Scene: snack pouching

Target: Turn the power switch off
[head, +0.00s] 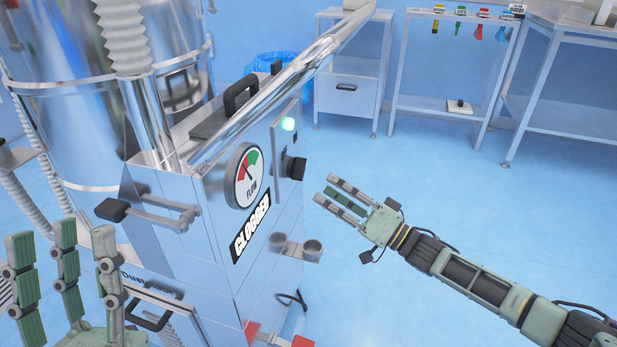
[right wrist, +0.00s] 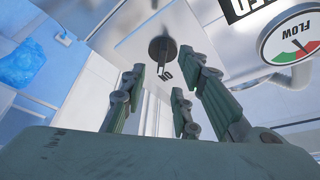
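My left gripper (head: 66,250) is open, with spread fingers at the lower left, partly cut off.
The machine has a flow gauge (head: 246,175), a "CLOGGED" label (head: 251,228), a slanted steel pipe (head: 290,80) and a small cup bracket (head: 310,250). The floor right of the machine is clear.

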